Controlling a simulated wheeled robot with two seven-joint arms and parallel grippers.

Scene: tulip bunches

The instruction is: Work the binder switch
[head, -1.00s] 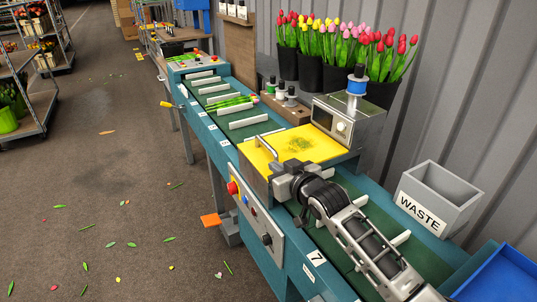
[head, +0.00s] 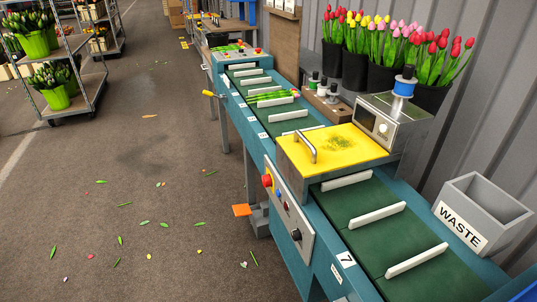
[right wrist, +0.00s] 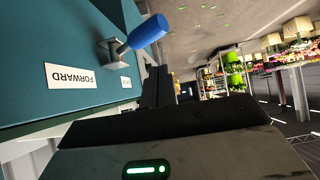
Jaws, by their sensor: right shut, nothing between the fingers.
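The binder (head: 335,147) has a yellow cover with a metal handle and stands over the green belt in the head view. On its front side is a grey control panel (head: 289,217) with a red button (head: 267,181), smaller buttons and a black knob (head: 296,234). In the right wrist view, a blue-handled lever (right wrist: 147,34) sticks out from a teal panel beside a label reading FORWARD (right wrist: 71,77). A second label is partly legible. My right gripper (right wrist: 160,86) is shut and empty, apart from the lever. My left gripper is not in view.
A grey WASTE bin (head: 482,215) stands on the right side of the conveyor. White cleats cross the green belt (head: 360,205). Buckets of tulips (head: 395,60) line the wall. The floor (head: 130,180) to the left is open, with scattered leaves.

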